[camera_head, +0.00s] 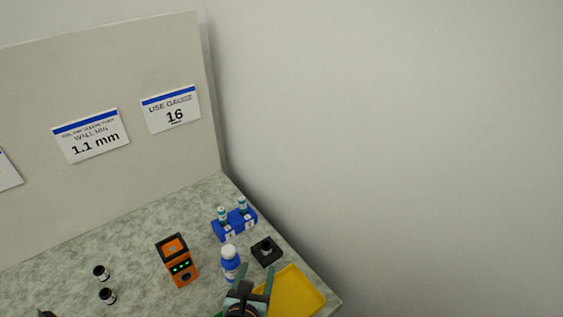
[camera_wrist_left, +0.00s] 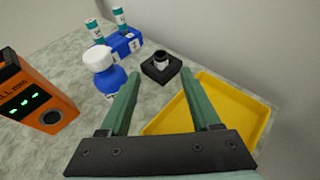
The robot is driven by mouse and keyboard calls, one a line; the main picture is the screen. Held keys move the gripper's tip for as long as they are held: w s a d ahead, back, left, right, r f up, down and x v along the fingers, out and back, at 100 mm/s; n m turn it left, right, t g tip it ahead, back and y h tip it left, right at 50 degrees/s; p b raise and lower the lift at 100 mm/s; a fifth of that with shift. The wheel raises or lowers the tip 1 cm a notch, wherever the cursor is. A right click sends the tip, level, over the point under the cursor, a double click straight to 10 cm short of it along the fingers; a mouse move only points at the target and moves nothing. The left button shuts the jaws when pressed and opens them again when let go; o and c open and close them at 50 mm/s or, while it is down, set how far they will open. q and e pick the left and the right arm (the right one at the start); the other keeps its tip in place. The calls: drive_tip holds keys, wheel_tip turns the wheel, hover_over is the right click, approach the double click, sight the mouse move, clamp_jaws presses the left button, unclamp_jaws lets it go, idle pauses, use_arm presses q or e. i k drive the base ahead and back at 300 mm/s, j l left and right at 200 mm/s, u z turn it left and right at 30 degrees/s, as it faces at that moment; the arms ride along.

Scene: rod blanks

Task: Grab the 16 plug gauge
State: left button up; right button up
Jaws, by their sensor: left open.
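Two plug gauges with teal-and-white upright handles stand in a blue rack (camera_head: 234,229) near the back right of the bench: a left one (camera_head: 221,214) and a right one (camera_head: 242,204). In the left wrist view they show at the top left, left gauge (camera_wrist_left: 95,31) and right gauge (camera_wrist_left: 120,19). I cannot read which one is 16. A wall sign (camera_head: 172,109) reads "USE GAUGE 16". My left gripper (camera_head: 255,275) is open and empty, in front of the rack, apart from both gauges. My right gripper is not in view.
A blue bottle with a white cap (camera_head: 230,262) stands between gripper and rack. A black block with a round fitting (camera_head: 266,251) and a yellow tray (camera_head: 297,292) are to the right.

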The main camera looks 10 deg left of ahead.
sight(222, 212)
drive_tip(key=k, duration=1)
